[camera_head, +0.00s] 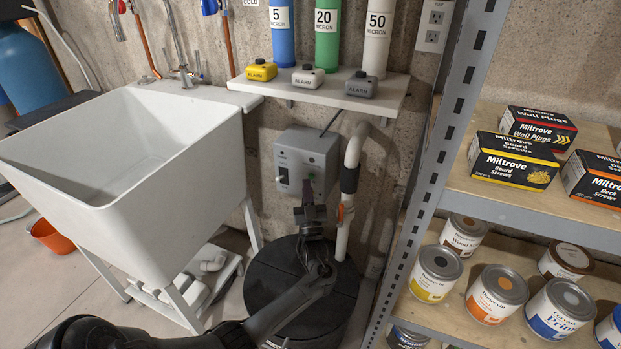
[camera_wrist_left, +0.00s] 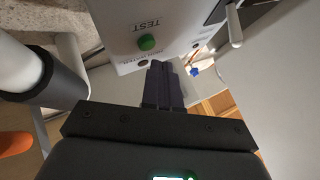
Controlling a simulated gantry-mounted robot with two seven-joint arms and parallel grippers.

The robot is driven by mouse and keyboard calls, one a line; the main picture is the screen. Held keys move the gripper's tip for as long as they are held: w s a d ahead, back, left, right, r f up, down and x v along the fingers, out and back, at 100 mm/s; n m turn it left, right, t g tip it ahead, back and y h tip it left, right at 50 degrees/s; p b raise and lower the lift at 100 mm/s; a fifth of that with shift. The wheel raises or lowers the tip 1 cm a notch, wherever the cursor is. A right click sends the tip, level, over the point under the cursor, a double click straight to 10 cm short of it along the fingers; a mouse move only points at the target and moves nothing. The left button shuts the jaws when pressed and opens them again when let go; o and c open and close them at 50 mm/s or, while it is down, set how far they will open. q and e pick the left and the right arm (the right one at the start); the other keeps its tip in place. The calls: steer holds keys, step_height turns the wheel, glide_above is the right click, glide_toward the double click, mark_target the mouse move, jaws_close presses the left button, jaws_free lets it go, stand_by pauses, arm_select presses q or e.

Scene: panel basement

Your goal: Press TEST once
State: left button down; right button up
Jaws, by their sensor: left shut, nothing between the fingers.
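The grey control box (camera_head: 305,150) is on the concrete wall above the black round lid. In the left wrist view, the box face (camera_wrist_left: 178,28) shows upside down, with a green round button (camera_wrist_left: 147,42) beside the word TEST. My left gripper (camera_head: 308,186) is in front of the lower part of the box, shut and empty. Its fingertips (camera_wrist_left: 160,64) show close to the green button in the left wrist view, a little to its right and below it. I see no overlap with the button and cannot tell the depth gap. My right gripper is not in view.
A white pipe (camera_head: 352,155) runs beside the box on the right. A shelf with three alarm units (camera_head: 308,76) is above. A white sink (camera_head: 130,150) stands left. A metal rack post (camera_head: 440,150) and cans stand right. The black lid (camera_head: 270,285) lies below.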

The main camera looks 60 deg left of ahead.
arm_select(q)
steer(key=shift+w+a+b, duration=0.15)
steer(key=shift+w+b, duration=0.1)
steer(key=shift+b, duration=0.05)
stand_by(0.4)
steer(key=shift+w+a, duration=0.1)
steer(key=shift+w, duration=0.05)
steer(key=shift+w+a+b, duration=0.2)
steer(key=shift+w+b, duration=0.1)
steer(key=shift+b, duration=0.15)
stand_by(0.7)
steer(key=shift+s+d, duration=0.1)
stand_by(0.3)
steer(key=shift+s+d+p, duration=0.4)
steer(key=shift+s+p, duration=0.15)
steer(key=shift+p, duration=0.2)
